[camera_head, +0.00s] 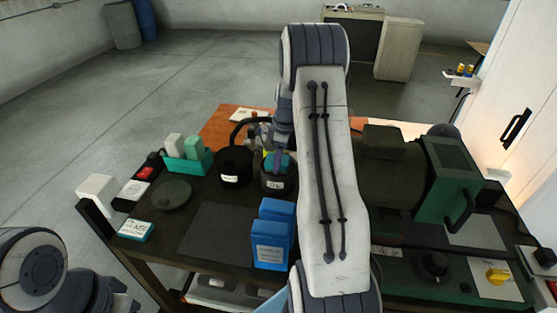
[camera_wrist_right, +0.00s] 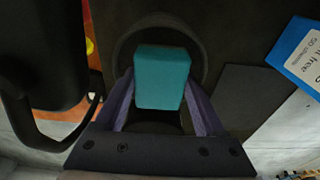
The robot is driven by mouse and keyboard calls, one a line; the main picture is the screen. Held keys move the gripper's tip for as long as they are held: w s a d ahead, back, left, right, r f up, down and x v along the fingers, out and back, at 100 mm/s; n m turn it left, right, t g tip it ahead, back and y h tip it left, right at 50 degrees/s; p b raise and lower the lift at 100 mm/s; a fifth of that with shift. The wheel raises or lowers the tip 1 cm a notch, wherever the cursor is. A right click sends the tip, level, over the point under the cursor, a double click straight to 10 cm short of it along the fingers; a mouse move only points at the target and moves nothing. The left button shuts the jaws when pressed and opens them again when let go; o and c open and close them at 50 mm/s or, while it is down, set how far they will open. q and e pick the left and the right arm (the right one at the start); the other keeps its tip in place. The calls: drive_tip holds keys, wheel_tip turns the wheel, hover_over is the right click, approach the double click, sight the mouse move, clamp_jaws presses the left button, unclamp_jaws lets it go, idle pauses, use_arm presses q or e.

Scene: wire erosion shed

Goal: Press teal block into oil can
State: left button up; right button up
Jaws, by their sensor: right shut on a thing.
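The teal block (camera_wrist_right: 162,80) is between the two fingers of my right gripper (camera_wrist_right: 160,95) in the wrist view. The gripper is shut on it. In the head view the teal block (camera_head: 280,160) shows at the mouth of a round black can (camera_head: 279,184) with a white label, which I take as the oil can. The can's dark round rim (camera_wrist_right: 121,45) surrounds the block in the wrist view. How deep the block sits cannot be told. My right arm hides part of the can's surroundings. My left gripper is out of view.
A second black can (camera_head: 235,167) with a handle stands just left. Blue boxes (camera_head: 272,238) stand in front, near a dark mat (camera_head: 222,232). A teal holder (camera_head: 188,163) with blocks and a round lid (camera_head: 171,195) are left. A green machine (camera_head: 450,180) is right.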

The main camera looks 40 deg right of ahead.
drive_tip(key=shift+r+p, duration=2.5)
drive_tip(key=shift+r, duration=1)
